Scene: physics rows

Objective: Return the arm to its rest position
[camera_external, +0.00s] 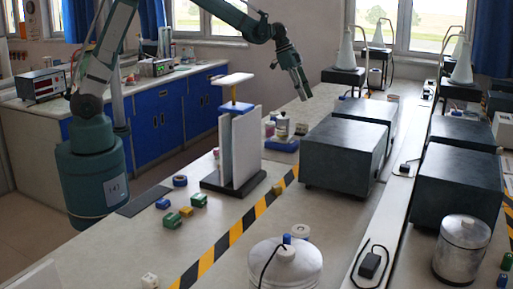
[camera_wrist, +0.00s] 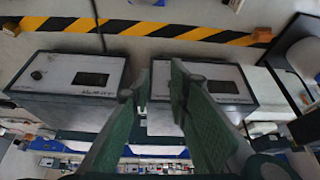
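My gripper (camera_external: 303,92) hangs from my raised green arm in the external view, above the far part of the workbench (camera_external: 225,219). Its fingers point down and slightly right. In the wrist view the two green fingers (camera_wrist: 155,88) stand apart with a clear gap and nothing held between them. My gripper appears clear of the things on the bench. My arm's base stands at the left of the external view.
Dark metal boxes (camera_external: 343,157) stand right of the gripper. An upright white panel stand (camera_external: 246,146) is left of them. Small coloured blocks (camera_external: 172,220) and a metal canister (camera_external: 285,266) are nearer. Black-yellow tape (camera_external: 228,238) crosses the bench.

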